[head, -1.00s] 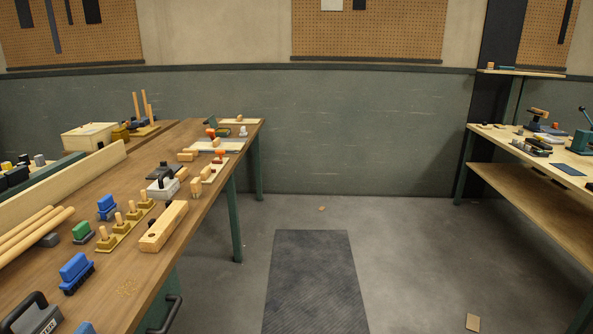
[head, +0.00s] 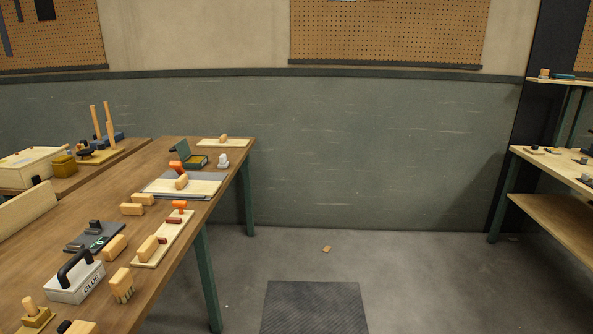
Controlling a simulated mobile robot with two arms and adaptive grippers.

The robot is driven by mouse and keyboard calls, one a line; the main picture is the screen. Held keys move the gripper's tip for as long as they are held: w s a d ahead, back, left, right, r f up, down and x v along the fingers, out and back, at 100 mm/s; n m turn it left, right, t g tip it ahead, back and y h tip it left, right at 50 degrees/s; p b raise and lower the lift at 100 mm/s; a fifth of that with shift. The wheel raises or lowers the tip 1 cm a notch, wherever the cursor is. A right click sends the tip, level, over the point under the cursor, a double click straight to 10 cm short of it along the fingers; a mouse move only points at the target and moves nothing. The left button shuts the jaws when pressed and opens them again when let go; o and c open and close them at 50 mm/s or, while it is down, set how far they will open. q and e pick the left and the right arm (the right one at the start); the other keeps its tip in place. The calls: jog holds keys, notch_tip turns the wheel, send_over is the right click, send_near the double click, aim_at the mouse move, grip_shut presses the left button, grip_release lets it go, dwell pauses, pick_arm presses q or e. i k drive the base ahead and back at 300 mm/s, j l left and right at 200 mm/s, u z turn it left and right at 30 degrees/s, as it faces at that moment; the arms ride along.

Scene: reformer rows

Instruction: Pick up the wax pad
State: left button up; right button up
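I cannot tell for sure which object is the wax pad. An open dark green tin (head: 195,162) with its lid raised stands near the far end of the left workbench. A small tan piece (head: 326,249) lies on the floor between the benches. Several light wooden blocks lie on the bench, one of them on a pale board (head: 222,142) at its far end. Neither of my grippers is in view.
The left workbench (head: 75,219) also holds a white GLUE box (head: 75,281) with a black handle and a long pale board with a red-topped piece (head: 180,206). A dark floor mat (head: 314,310) lies ahead. Shelving (head: 555,215) stands right; the floor between is mostly clear.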

aim_at(224, 163)
jog(key=i, duration=2)
